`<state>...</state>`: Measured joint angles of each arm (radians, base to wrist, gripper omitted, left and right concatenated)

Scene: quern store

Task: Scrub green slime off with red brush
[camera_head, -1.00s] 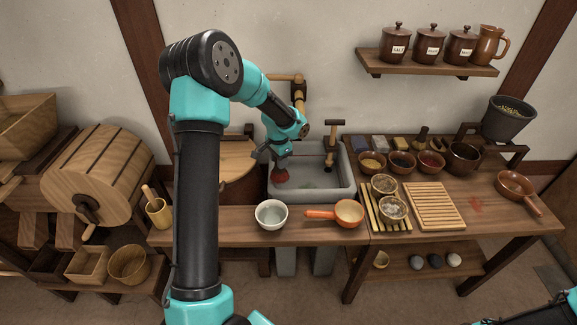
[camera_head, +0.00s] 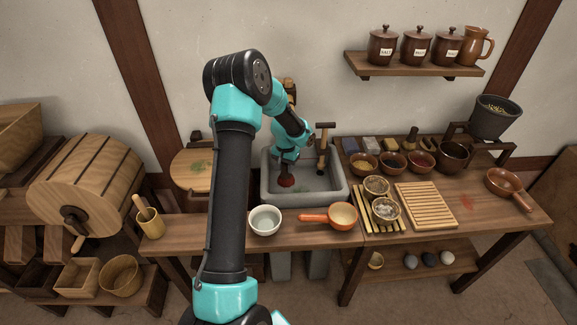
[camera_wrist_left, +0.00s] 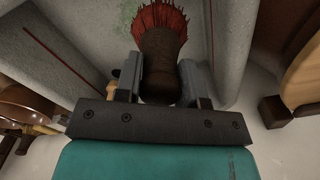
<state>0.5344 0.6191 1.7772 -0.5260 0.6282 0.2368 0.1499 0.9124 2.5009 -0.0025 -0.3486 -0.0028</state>
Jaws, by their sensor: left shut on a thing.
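My left gripper (camera_head: 288,160) is over the left part of the grey stone sink (camera_head: 345,190). It is shut on the brown handle of the red brush (camera_head: 286,180), whose red bristles point down inside the basin. The left wrist view shows the brush (camera_wrist_left: 162,25) between the fingers of the left gripper (camera_wrist_left: 162,70), bristles facing away from the wrist. Faint green slime (camera_wrist_left: 127,14) shows on grey stone left of the bristles in that view. I cannot tell whether the bristles touch the stone. My right gripper is not in view.
A hammer-shaped wooden tap (camera_head: 323,150) stands at the sink's back. A pale bowl (camera_head: 265,221) and an orange-handled pan (camera_head: 330,217) sit in front. A round wooden lid (camera_head: 190,178) with a green patch lies left. Bowls and a slatted board (camera_head: 426,205) fill the right counter.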

